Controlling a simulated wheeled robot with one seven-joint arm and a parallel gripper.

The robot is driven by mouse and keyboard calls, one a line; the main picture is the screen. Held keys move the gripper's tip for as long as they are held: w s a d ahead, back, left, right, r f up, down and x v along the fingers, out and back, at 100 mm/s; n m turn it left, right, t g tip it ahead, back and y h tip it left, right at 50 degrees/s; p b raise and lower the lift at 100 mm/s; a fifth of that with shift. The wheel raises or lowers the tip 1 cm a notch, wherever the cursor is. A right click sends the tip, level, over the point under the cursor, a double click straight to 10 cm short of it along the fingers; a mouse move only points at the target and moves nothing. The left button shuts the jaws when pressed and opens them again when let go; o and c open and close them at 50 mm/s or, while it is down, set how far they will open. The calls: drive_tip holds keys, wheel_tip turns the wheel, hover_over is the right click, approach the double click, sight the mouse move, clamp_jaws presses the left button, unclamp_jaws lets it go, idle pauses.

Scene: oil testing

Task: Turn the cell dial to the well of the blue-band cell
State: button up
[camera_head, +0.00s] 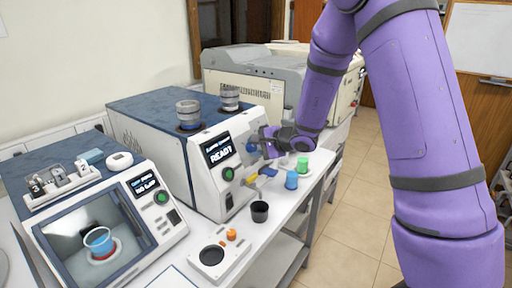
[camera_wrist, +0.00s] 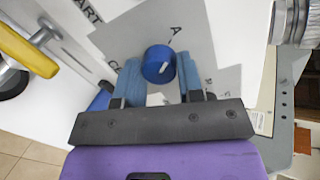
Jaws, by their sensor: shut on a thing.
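A round blue dial (camera_wrist: 158,62) with a short white mark sits on a grey plate (camera_wrist: 208,42) in the wrist view. The letter A shows above it, and partly hidden letters show at the left and lower right. I cannot tell which letter the mark points at. My gripper (camera_wrist: 158,72) has one finger on each side of the dial and is shut on it. In the head view my gripper (camera_head: 270,140) is at the front of the READY machine (camera_head: 215,165). A blue cup (camera_head: 291,181) and a green cup (camera_head: 302,165) stand right of it. I cannot pick out a blue-band cell.
A yellow lever (camera_wrist: 25,50) is left of my gripper. A black cup (camera_head: 260,212) and a white box with an orange knob (camera_head: 231,235) stand on the bench. Another machine (camera_head: 110,215) at the left holds a blue vessel with a red band (camera_head: 99,241).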

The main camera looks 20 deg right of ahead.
drive_tip(key=o, duration=0.9)
drive_tip(key=v, duration=1.1)
drive_tip(key=shift+a, duration=0.1)
